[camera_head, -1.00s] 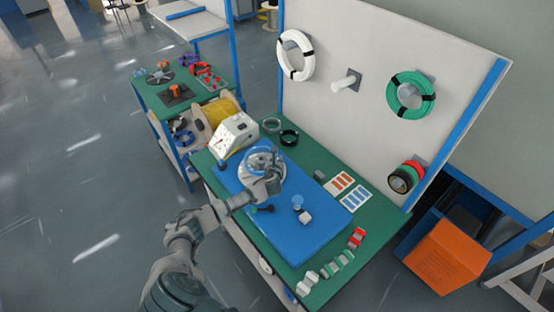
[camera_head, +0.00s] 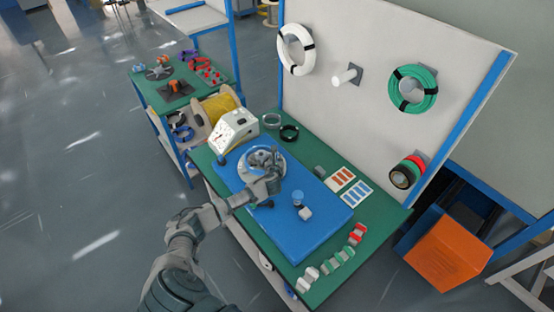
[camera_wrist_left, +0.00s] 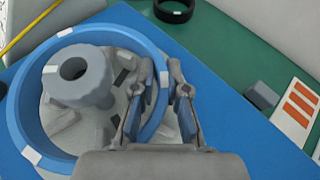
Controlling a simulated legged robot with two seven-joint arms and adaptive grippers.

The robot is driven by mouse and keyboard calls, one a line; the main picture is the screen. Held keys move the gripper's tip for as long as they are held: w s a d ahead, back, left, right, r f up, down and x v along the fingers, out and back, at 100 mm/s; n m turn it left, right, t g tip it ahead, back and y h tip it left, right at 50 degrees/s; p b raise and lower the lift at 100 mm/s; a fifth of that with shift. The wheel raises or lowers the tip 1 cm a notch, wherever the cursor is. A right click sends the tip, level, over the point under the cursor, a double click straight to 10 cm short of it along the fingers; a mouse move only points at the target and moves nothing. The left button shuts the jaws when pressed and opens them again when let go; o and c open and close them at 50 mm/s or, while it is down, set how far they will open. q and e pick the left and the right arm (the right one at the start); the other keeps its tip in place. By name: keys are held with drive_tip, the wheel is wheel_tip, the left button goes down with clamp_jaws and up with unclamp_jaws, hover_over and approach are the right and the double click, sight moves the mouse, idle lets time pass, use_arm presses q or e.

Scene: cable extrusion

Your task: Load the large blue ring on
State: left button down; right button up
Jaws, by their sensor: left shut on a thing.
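The large blue ring (camera_wrist_left: 112,36), with small white marks, surrounds a grey spindle disc with a central knob (camera_wrist_left: 92,92) in the wrist view. In the head view the ring and disc (camera_head: 262,160) sit on the blue work plate (camera_head: 310,237). My left gripper (camera_wrist_left: 159,95) is shut on the ring's right wall. My right gripper is out of view.
A white gauge box (camera_head: 233,130) stands behind the plate, near a dark ring (camera_head: 289,133). Several connectors (camera_head: 335,262) line the front edge.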

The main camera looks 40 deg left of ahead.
use_arm(q)
drive_tip(key=shift+f, duration=0.5)
idle(0.4)
drive_tip(key=c, duration=1.1)
unclamp_jaws()
wheel_tip(320, 180, up, 5)
drive_tip(key=p, duration=0.5)
drive_tip(key=shift+f, duration=0.1)
wheel_tip(320, 180, up, 4)
drive_tip(key=p, duration=0.4)
drive_tip(key=shift+f, duration=0.4)
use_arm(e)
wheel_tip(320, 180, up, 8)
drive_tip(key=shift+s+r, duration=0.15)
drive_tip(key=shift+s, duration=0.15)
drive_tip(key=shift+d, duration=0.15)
use_arm(q)
drive_tip(key=shift+f, duration=0.1)
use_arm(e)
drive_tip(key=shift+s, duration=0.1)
